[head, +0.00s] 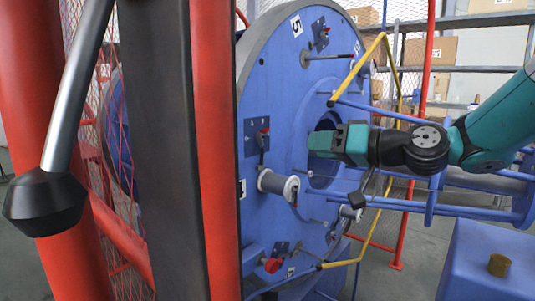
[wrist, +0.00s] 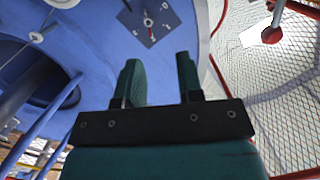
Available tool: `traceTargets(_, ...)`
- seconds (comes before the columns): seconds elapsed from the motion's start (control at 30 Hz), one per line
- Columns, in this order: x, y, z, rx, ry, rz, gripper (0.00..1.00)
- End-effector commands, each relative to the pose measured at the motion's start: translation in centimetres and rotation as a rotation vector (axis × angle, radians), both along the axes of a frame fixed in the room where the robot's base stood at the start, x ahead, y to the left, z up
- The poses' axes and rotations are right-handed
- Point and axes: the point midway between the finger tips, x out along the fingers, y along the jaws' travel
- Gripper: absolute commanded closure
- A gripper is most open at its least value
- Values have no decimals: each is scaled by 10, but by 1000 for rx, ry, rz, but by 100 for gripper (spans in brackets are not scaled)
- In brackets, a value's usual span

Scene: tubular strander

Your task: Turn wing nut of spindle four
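The large blue spindle disc (head: 275,90) of the strander fills the middle of the head view. It carries the number labels 5 (head: 297,25) and 1 (head: 242,188); I cannot read a label four. A spool (head: 278,184) sits on its face. My gripper (head: 318,143) is in front of the disc's middle. In the wrist view my gripper (wrist: 158,62) has its two fingers apart, with nothing between them. Beyond the fingers is the blue disc face (wrist: 100,30) with a dark plate carrying a red-tipped lever (wrist: 148,22). I cannot make out spindle four's wing nut.
A red post and dark panel (head: 165,130) stand close at the left. Yellow bent bars (head: 383,60) and blue rods (head: 470,208) lie around my arm. A blue box (head: 490,265) is at the lower right. Wire mesh (wrist: 265,100) is at the right in the wrist view.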

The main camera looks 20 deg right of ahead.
Motion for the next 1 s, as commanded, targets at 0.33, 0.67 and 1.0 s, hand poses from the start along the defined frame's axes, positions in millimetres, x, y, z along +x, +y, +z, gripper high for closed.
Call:
traceTargets(0.33,37,-13,11,68,-84,-74,66)
traceTargets(0.67,100,31,11,67,-81,-72,66)
traceTargets(1.0,148,61,9,66,-81,-76,66)
